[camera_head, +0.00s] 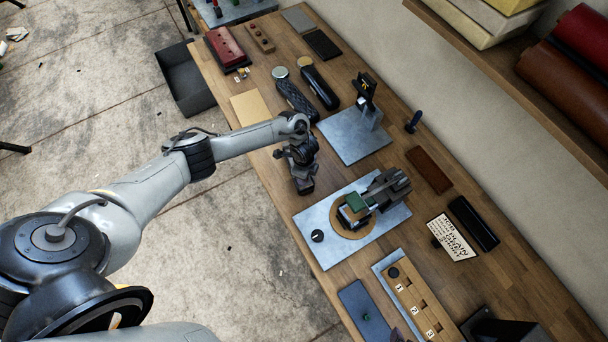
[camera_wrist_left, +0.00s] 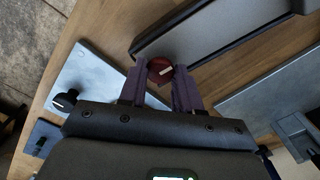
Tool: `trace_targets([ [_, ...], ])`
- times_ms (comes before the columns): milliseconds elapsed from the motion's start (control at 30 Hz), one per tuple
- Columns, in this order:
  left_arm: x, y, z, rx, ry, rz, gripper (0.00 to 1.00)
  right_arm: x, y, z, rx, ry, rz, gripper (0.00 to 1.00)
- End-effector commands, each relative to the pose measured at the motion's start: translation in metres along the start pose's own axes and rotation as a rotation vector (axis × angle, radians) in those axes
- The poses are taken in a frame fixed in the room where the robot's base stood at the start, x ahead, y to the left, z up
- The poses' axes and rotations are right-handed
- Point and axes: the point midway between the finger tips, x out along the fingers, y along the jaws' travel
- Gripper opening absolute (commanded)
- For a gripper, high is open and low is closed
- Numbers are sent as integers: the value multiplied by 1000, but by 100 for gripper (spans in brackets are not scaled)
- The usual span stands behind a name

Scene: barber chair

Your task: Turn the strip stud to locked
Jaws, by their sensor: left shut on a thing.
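My left gripper (camera_head: 303,187) is low over the wooden bench, beside the metal plate with the round tan disc. In the left wrist view its two dark fingers (camera_wrist_left: 160,88) are closed on either side of a small round red stud (camera_wrist_left: 158,66), touching or nearly so. The stud has a pale pointer mark that slants up to the right. No lettering around it can be read. In the head view the gripper hides the stud.
The metal plate (camera_head: 316,216) with a black knob (camera_head: 317,236) and a dark clamp (camera_head: 386,188) lies close beside the gripper. Another plate (camera_head: 350,148) bears an upright stand (camera_head: 366,100). A numbered wooden board (camera_head: 411,296) is nearer. The bench's left edge is close.

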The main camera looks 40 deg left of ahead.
Motion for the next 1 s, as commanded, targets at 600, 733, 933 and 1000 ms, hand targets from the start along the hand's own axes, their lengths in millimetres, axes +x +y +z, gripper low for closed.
trace_targets([
  [600,0,0,0,14,0,0,51,0,-2,0,9,1,-7,100],
  [733,0,0,0,14,0,0,59,0,-2,0,9,1,-8,100],
  [933,0,0,0,14,0,0,59,0,-2,0,9,1,-7,100],
  [1000,-2,0,0,13,0,-1,59,0,-2,0,9,1,-7,100],
])
